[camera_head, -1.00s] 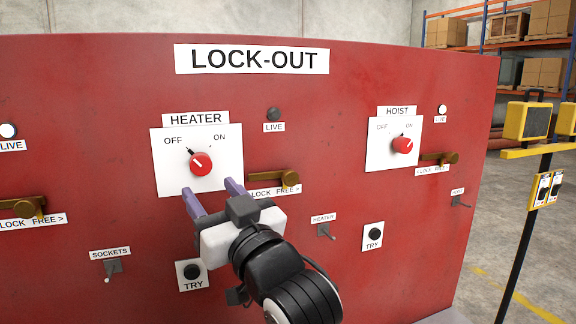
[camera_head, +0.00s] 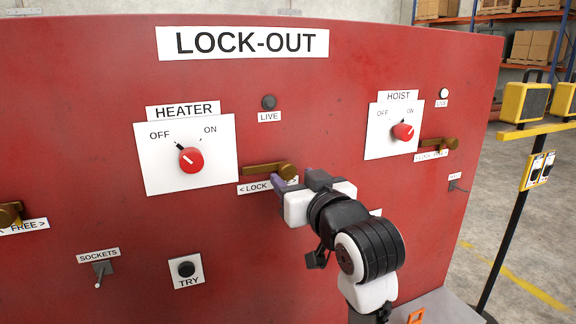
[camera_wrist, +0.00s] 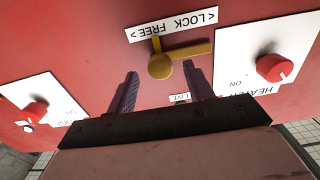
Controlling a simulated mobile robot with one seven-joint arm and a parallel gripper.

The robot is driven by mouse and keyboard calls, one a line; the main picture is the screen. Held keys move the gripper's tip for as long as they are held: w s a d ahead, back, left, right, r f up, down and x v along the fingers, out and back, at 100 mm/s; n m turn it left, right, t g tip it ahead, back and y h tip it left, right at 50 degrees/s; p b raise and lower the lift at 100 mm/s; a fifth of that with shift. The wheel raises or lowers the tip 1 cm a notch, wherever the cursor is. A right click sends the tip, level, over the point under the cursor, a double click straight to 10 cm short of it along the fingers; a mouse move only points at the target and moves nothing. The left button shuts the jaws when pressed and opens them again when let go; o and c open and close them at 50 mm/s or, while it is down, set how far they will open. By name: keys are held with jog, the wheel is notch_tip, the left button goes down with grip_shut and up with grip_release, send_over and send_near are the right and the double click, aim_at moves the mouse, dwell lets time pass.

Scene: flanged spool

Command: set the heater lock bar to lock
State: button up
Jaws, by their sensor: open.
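The brass heater lock bar (camera_head: 262,169) is on the red panel, right of the heater dial. It lies about level, reaching left from its round knob toward the dial, above a label reading LOCK and FREE. In the wrist view, turned upside down, the bar (camera_wrist: 196,48) and its label (camera_wrist: 171,24) show clearly. The red heater dial (camera_head: 191,160) has its mark toward OFF. My gripper (camera_head: 291,184) is open and empty, just below the knob end of the bar in the head view. In the wrist view its fingers (camera_wrist: 160,71) stand either side of the knob; contact cannot be told.
The heater LIVE lamp (camera_head: 269,102) is dark. The hoist dial (camera_head: 403,131) and hoist lock bar (camera_head: 437,144) are to the right. A TRY button (camera_head: 186,269) and sockets switch (camera_head: 102,271) sit lower. A yellow-topped stand (camera_head: 524,103) is at the far right.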

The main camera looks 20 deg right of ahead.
aim_at(289, 174)
jog(key=shift+w+a+p, duration=0.1)
jog(key=shift+w+p, duration=0.3)
jog(key=shift+w, duration=1.7)
jog(key=shift+c, duration=0.4)
grip_shut()
